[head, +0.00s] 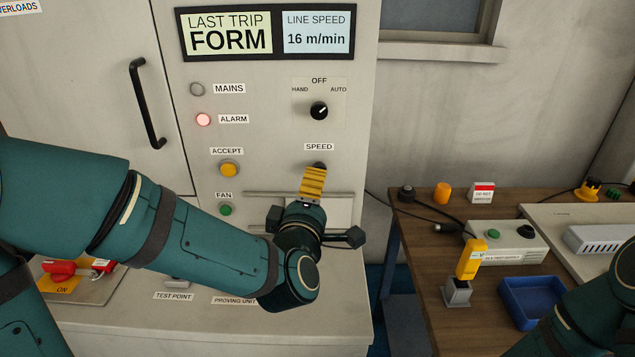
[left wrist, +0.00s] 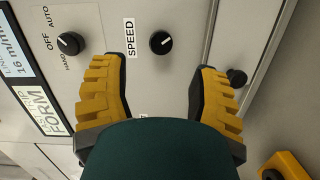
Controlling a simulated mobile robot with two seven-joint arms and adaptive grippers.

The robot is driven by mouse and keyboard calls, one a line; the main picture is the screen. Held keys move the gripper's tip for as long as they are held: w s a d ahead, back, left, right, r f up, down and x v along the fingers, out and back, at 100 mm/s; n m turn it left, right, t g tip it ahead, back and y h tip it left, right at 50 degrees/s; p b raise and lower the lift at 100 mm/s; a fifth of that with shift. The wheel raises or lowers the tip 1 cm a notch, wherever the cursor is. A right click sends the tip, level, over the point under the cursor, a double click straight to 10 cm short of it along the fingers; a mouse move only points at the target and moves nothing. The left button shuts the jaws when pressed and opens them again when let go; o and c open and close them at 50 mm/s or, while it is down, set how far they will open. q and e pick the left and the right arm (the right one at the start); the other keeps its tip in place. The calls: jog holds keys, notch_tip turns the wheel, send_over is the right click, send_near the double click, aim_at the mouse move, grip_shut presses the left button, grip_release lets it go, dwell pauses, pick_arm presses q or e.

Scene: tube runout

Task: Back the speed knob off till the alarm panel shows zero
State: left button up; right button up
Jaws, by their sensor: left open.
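The black speed knob (left wrist: 161,42) is on the grey cabinet front beside its SPEED label (head: 319,147). In the head view only its dark top edge (head: 319,165) shows above my gripper. My left gripper (head: 313,182) is open in front of it. In the left wrist view the knob lies ahead of and between the open yellow fingertips (left wrist: 159,65), with a gap to either side. The display reads LAST TRIP FORM (head: 228,33) and LINE SPEED 16 m/min (head: 317,33). The ALARM lamp (head: 203,119) glows pinkish red. My right gripper is out of view.
Above the speed knob is a HAND/OFF/AUTO selector (head: 319,110). The yellow ACCEPT button (head: 229,169) and green FAN button (head: 225,209) are to the left. A ledge (head: 262,193) runs below. A wooden bench (head: 418,240) with a blue tray (head: 531,300) stands at right.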

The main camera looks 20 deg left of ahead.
pick_arm(q)
jog(key=w+p, duration=0.2)
jog(key=w, duration=0.5)
jog(key=shift+a+f, duration=0.15)
jog(key=shift+a, duration=0.3)
jog(key=shift+w, duration=0.2)
jog(key=c, duration=0.9)
